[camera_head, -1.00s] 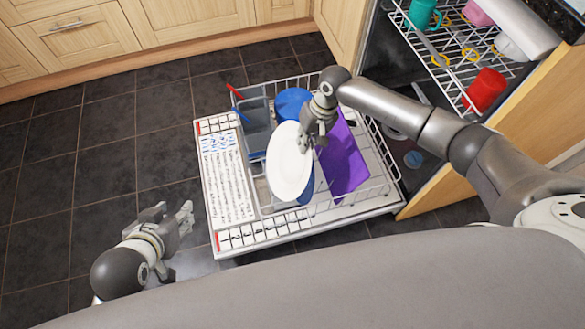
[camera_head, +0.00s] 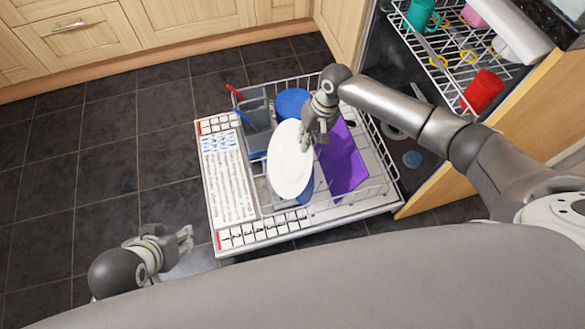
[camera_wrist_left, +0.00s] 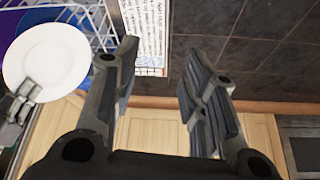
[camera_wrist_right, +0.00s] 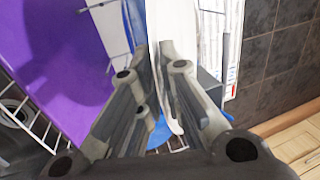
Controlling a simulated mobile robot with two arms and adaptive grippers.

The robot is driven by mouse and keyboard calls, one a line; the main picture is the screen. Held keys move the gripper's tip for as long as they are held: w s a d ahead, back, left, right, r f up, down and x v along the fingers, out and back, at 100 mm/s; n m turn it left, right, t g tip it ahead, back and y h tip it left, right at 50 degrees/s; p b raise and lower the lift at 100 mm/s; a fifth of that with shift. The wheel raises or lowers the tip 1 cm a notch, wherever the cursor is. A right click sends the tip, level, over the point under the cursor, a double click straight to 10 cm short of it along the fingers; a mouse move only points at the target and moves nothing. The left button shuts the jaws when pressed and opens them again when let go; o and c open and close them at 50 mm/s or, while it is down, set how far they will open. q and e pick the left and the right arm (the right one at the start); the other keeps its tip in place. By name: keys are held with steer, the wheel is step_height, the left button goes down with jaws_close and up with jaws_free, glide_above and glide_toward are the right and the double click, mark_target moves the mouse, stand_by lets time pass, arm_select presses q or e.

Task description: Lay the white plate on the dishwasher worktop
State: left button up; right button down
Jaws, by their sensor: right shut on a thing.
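The white plate (camera_head: 290,163) stands tilted over the lower dishwasher rack in the head view. It also shows in the left wrist view (camera_wrist_left: 45,62) and edge-on in the right wrist view (camera_wrist_right: 160,50). My right gripper (camera_head: 312,138) is shut on the plate's rim at its upper right; its fingers lie on both sides of the plate in the right wrist view (camera_wrist_right: 160,95). My left gripper (camera_head: 187,240) hangs apart from the rack at the lower left. Its fingers are spread and empty in the left wrist view (camera_wrist_left: 160,75). The dishwasher worktop cannot be made out for certain.
The pulled-out lower rack (camera_head: 378,185) holds a purple board (camera_head: 343,160), blue dishes (camera_head: 293,102) and a grey cutlery basket (camera_head: 255,125). The upper rack (camera_head: 455,75) holds a red cup (camera_head: 484,90) and a teal mug (camera_head: 424,13). The tiled floor (camera_head: 100,160) at left is clear.

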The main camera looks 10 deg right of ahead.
arm_select(q)
steer(key=shift+s+a+f+g+p, duration=0.15)
steer(key=shift+s+g, duration=0.1)
steer(key=shift+s, duration=0.25)
steer(key=shift+s+a+r+g+p, duration=0.15)
steer(key=shift+s+g, duration=0.15)
steer(key=shift+s, duration=0.25)
steer(key=shift+s+a+f+g+p, duration=0.15)
steer(key=shift+s+g, duration=0.1)
steer(key=shift+s, duration=0.25)
arm_select(e)
steer(key=shift+d+r, duration=0.1)
steer(key=shift+r, duration=0.4)
